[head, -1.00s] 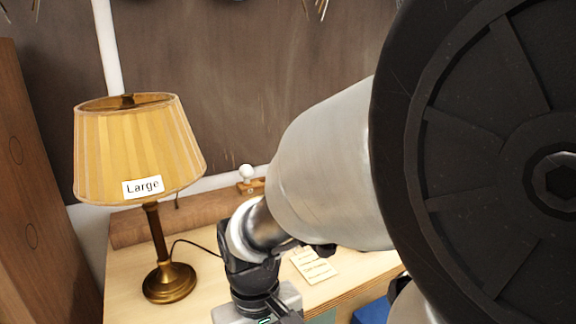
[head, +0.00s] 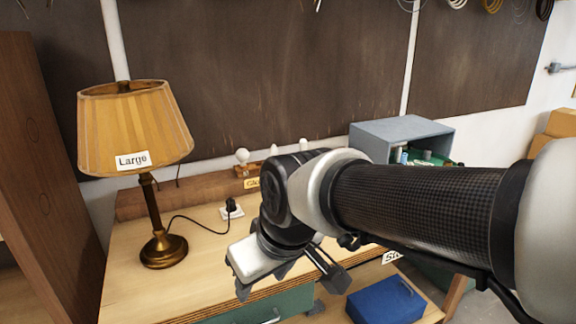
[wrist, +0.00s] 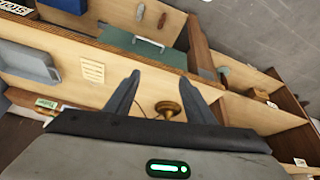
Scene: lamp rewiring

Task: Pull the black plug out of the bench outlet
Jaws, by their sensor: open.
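The black plug (head: 231,204) sits in the pale outlet plate (head: 233,213) on the bench top, in the head view. A black cord (head: 195,219) runs from it to the lamp (head: 136,130) with the yellow shade labelled "Large". My gripper (head: 290,290) is open and empty, in front of and to the right of the plug, near the bench's front edge. In the wrist view the open fingers (wrist: 161,78) have nothing between their tips. The lamp's brass base (wrist: 168,108) shows there behind the fingers; I cannot make out the plug.
Bulbs (head: 242,156) stand on a wooden rack at the back of the bench. A grey open bin (head: 402,130) stands at the back right. A blue box (head: 385,300) lies low at the right. A green drawer (head: 265,308) is under the bench top. Bare wood surrounds the outlet.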

